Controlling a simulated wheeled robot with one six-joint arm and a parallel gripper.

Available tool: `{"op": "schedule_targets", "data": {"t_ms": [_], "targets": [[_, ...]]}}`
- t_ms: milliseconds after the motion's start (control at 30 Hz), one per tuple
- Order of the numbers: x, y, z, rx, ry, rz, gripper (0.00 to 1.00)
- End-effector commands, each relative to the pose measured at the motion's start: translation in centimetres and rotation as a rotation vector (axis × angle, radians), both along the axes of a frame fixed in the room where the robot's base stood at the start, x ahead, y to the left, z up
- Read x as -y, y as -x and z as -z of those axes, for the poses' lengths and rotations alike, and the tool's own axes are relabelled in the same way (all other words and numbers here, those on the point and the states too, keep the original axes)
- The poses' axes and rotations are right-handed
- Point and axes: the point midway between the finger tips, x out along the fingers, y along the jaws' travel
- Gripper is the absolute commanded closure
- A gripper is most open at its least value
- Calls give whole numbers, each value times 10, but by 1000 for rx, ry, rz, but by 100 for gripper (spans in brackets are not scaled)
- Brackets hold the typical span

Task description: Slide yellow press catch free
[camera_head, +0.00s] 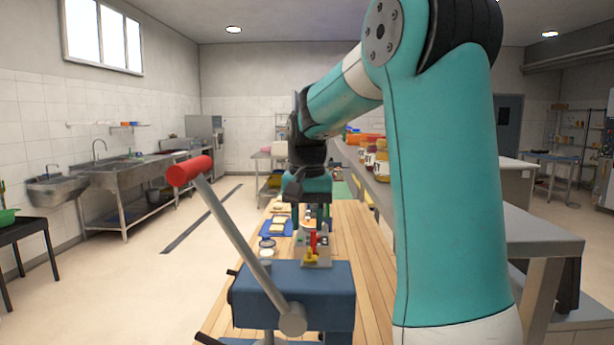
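A small yellow piece (311,258), which looks like the catch, sits low on a light grey block just beyond a blue press-like body (295,290). A red upright piece (313,242) stands right behind the yellow one. A grey lever (237,232) with a red grip (190,171) rises from the blue body and leans left. My gripper (319,222) points down above and beyond the yellow piece, apart from it as far as I can see. Its fingertips are small, dark and partly lost among the parts behind the red piece, so its opening is unclear.
The blue body stands on a wooden table (353,265). Small jars (267,247) and a blue mat (268,229) lie left of the grey block. A metal counter (520,228) with several jars (382,165) runs along the right, behind my arm. The floor at left is open.

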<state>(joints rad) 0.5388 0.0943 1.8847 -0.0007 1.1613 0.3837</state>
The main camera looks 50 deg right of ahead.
Motion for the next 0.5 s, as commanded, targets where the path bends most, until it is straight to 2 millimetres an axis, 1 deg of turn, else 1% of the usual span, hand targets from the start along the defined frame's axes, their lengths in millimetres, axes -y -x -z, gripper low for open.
{"op": "schedule_targets", "data": {"t_ms": [33,100,300,400,500], "targets": [[0,-1,-13,7,4,0,64],[0,-1,-31,7,4,-1,64],[0,-1,-80,5,3,-1,64],[0,-1,-98,3,1,-2,64],[-1,-1,-110,1,0,-2,64]]}}
